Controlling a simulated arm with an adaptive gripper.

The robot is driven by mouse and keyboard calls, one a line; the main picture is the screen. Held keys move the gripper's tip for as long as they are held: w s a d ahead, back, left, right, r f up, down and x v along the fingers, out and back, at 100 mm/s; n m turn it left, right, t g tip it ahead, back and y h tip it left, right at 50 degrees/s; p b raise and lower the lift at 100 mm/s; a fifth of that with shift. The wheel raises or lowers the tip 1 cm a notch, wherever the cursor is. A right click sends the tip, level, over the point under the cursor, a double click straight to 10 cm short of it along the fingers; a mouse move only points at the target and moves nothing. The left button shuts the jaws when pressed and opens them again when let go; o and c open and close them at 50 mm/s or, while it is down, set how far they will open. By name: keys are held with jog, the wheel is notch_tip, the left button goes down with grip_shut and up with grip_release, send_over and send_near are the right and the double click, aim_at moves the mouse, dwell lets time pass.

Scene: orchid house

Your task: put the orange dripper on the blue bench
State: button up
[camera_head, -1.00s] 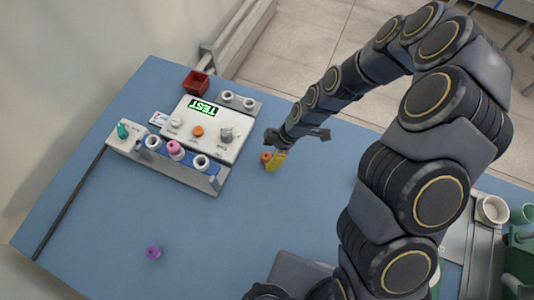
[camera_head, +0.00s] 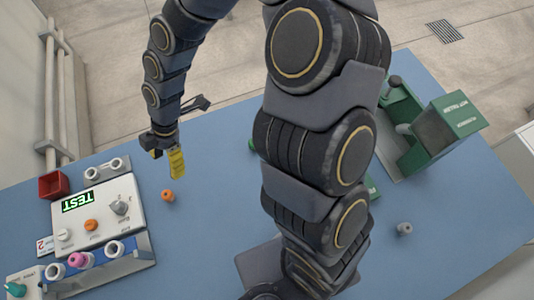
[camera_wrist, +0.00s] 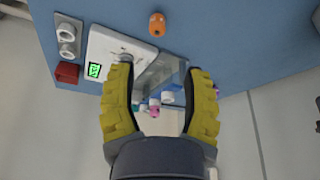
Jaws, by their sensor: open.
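The orange dripper (camera_head: 168,196) is a small orange piece with a darker spot on its top. It stands on the blue bench (camera_head: 215,235), to the right of the white test unit. It also shows in the wrist view (camera_wrist: 157,24), beyond the fingertips. My gripper (camera_head: 166,160), with yellow fingers, is just behind the dripper and apart from it. In the wrist view my gripper (camera_wrist: 160,72) has its fingers spread wide, with nothing held between them.
A white test unit (camera_head: 110,222) with an orange knob, a rack (camera_head: 110,262) with a pink piece, and a red box (camera_head: 53,185) stand at left. A green device (camera_head: 425,135) and a grey piece (camera_head: 404,228) are at right. The bench's front middle is clear.

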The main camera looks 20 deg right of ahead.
jog(key=s+d+r+m+h, duration=0.4)
jog(key=s+d+r+m, duration=1.2)
jog(key=m, duration=0.7)
jog(key=shift+s+d+r, duration=0.2)
jog(key=shift+d+r, duration=0.15)
jog(key=shift+d, duration=0.8)
